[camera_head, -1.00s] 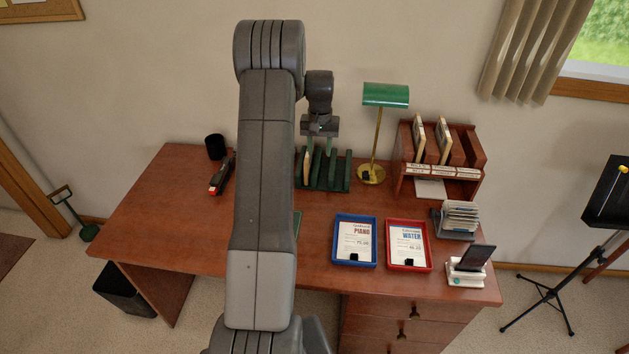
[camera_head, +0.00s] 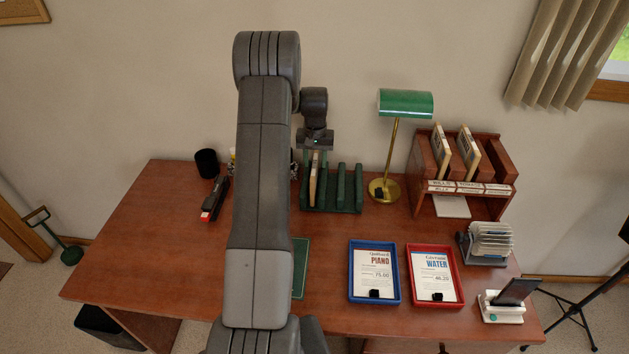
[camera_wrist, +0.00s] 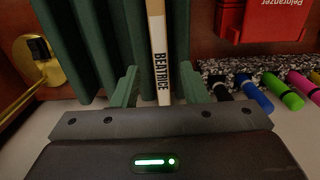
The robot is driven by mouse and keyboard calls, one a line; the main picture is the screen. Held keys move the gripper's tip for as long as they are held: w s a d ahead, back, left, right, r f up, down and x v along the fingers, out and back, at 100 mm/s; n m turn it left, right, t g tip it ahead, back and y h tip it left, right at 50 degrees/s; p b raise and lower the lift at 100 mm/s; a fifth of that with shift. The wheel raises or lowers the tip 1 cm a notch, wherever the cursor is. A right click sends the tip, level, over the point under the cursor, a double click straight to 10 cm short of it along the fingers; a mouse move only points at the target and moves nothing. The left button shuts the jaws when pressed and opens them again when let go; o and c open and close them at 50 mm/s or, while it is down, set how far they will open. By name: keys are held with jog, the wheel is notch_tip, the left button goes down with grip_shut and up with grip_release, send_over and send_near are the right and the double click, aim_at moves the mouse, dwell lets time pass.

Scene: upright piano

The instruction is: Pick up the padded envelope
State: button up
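The padded envelope (camera_head: 313,180) stands upright in the left part of the green slotted rack (camera_head: 342,204) at the back of the desk. In the wrist view its tan edge (camera_wrist: 158,40) shows, with a white label reading BEATRICE. My gripper (camera_head: 316,152) is right above the envelope, pointing down. In the wrist view my gripper's two green fingers (camera_wrist: 160,82) are open, one on each side of the envelope, with gaps between. How deep the fingertips reach along the envelope is hard to tell.
The rack's green dividers (camera_wrist: 80,45) stand close beside my fingers. A green lamp (camera_head: 405,103) and a wooden sorter (camera_head: 424,200) are to the right. Blue (camera_head: 397,270) and red (camera_head: 413,297) trays lie in front. Colored markers (camera_wrist: 256,93) are near the gripper.

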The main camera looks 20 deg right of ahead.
notch_tip(320, 180, down, 4)
jog(key=shift+f+b, duration=0.1)
jog(key=shift+b, duration=0.55)
jog(key=shift+a, duration=0.1)
jog(key=shift+c, duration=0.4)
grip_shut()
